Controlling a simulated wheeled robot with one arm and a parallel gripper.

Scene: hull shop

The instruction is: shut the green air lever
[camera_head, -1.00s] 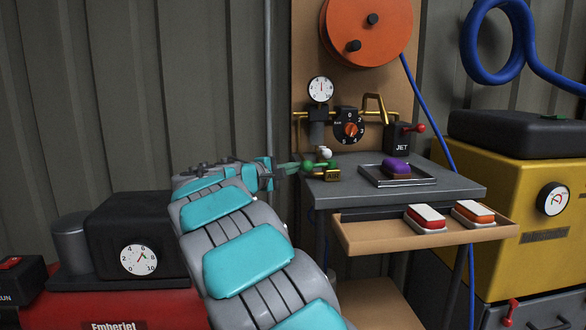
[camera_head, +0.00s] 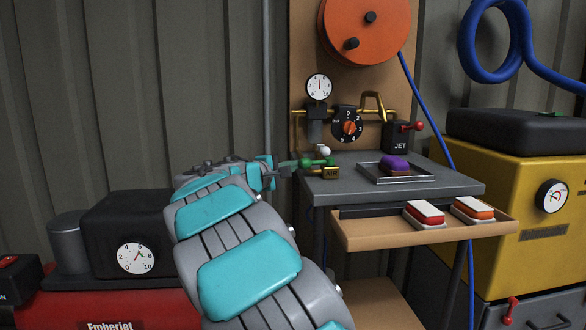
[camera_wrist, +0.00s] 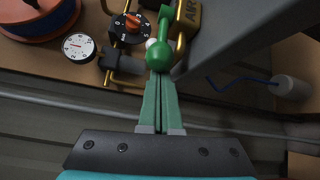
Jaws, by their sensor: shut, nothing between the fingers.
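The green air lever (camera_head: 314,162) sits at the brass AIR valve (camera_head: 331,173), on the left end of the grey bench top. In the wrist view the green lever (camera_wrist: 164,38) runs up from a round knob, with the brass AIR block (camera_wrist: 190,14) to its right. My gripper (camera_head: 288,165) is shut and empty, reaching in from the left. In the wrist view its green fingers (camera_wrist: 160,78) lie together with their tips at the knob; whether they touch it I cannot tell. The similar greens blur the join in the head view.
A pressure gauge (camera_head: 319,87), a numbered dial (camera_head: 348,124) and the JET valve with its red lever (camera_head: 411,126) stand behind the lever. A purple block lies in a metal tray (camera_head: 400,179). An open drawer (camera_head: 372,239) juts out below the bench (camera_head: 445,188).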

